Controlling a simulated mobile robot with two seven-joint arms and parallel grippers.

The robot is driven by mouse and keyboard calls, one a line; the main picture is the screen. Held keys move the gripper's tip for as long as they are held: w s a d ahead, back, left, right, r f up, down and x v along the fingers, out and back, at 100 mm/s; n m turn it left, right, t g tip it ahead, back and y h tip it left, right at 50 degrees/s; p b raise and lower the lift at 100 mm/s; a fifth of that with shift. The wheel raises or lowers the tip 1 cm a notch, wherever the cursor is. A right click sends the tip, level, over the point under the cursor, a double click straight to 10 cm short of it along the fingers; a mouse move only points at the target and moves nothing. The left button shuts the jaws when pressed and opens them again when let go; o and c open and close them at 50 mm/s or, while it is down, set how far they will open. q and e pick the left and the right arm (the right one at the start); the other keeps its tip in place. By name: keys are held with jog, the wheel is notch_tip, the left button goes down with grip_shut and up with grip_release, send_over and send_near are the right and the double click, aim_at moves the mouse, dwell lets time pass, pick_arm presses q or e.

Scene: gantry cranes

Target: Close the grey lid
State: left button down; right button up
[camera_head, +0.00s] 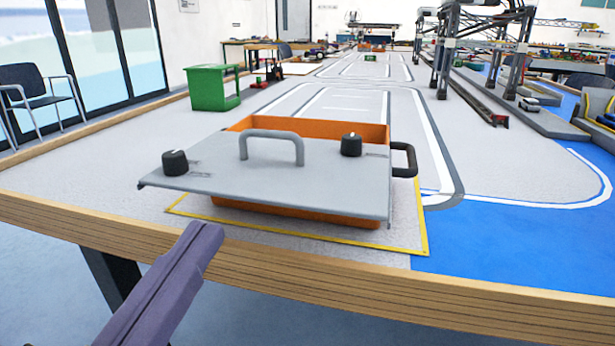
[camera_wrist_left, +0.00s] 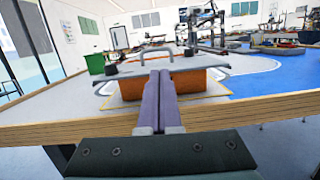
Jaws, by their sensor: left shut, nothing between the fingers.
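The grey lid (camera_head: 290,185) is a flat plate with a grey arched handle (camera_head: 271,136) and two black knobs. It lies over the orange box (camera_head: 370,132), shifted toward the near left, so the box's orange back wall shows behind it. The lid overhangs the box's front and left. My left gripper (camera_head: 207,232) is shut and empty, low in front of the table edge, apart from the lid. In the left wrist view its purple fingers (camera_wrist_left: 160,82) lie together, pointing at the orange box (camera_wrist_left: 190,82) and the lid. My right gripper is not in view.
A yellow outline (camera_head: 425,235) on the table surrounds the box. The table's wooden edge (camera_head: 300,278) lies between my left gripper and the box. A green bin (camera_head: 212,88) stands behind on the left. A black side handle (camera_head: 406,160) sticks out at the box's right.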

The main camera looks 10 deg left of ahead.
pick_arm(q)
jog(key=f, duration=0.1)
jog(key=p, duration=0.1)
send_near(271, 137)
jog(key=shift+n, duration=0.4)
jog(key=w, duration=0.4)
jog(key=w+r, duration=0.1)
jog(key=w, duration=0.1)
jog(key=shift+w+d+r, duration=0.1)
jog(key=shift+w+d, duration=0.05)
jog(key=shift+w, duration=0.25)
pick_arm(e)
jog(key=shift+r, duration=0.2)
